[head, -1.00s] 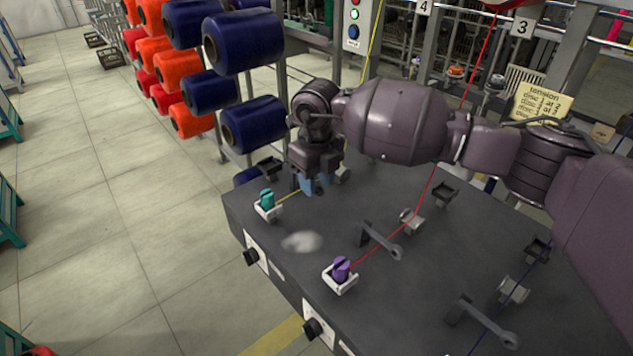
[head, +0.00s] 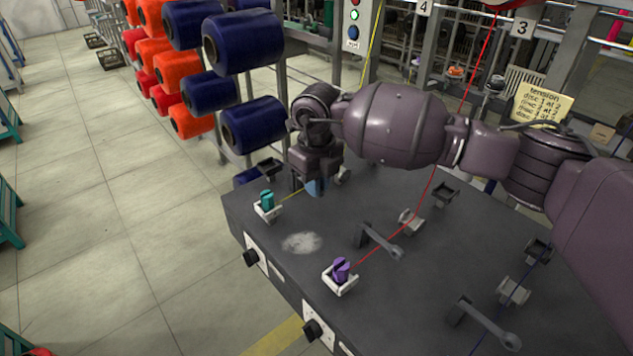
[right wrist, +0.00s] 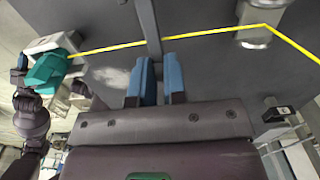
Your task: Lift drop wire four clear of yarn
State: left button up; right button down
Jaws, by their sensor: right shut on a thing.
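My right gripper (head: 316,187) is low over the far left part of the dark table. In the right wrist view its two blue fingers (right wrist: 157,80) are shut on a thin dark bar, drop wire four (right wrist: 147,20). The yellow yarn (right wrist: 205,36) runs from the teal tension disc (right wrist: 48,72) across the bar to a metal guide (right wrist: 262,14). I cannot tell how much space lies between bar and yarn. In the head view the gripper hides this drop wire; the teal disc (head: 266,200) stands left of it.
A purple disc (head: 341,271) with red yarn (head: 387,246) and another drop wire (head: 380,240) stand nearer. A further drop wire (head: 488,325) is at the lower right. Blue spools (head: 255,124) hang close left of my arm. A pale patch (head: 302,242) marks the table (head: 420,310).

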jog(key=shift+r, duration=0.1)
jog(key=shift+w+r+g+h, duration=0.15)
jog(key=shift+r+g+h, duration=0.15)
jog(key=shift+g, duration=0.1)
jog(key=shift+w+a+r+g+h, duration=0.2)
jog(key=shift+r+g+h, duration=0.1)
jog(key=shift+g+h, duration=0.15)
jog(key=shift+w+a+r+g+h+b, duration=0.2)
jog(key=shift+r+g+h+b, duration=0.15)
jog(key=shift+g, duration=0.25)
jog(key=shift+w+a+r+g+h+b, duration=0.15)
jog(key=shift+r+g+h+b, duration=0.2)
jog(key=shift+g, duration=0.2)
jog(key=shift+w+r+g+h, duration=0.2)
jog(key=shift+r+g+h, duration=0.15)
jog(key=shift+g, duration=0.15)
jog(key=shift+a+g, duration=0.15)
jog(key=shift+g, duration=0.15)
jog(key=shift+w+r+h, duration=0.1)
jog(key=shift+r+h, duration=0.05)
jog(key=shift+h, duration=0.15)
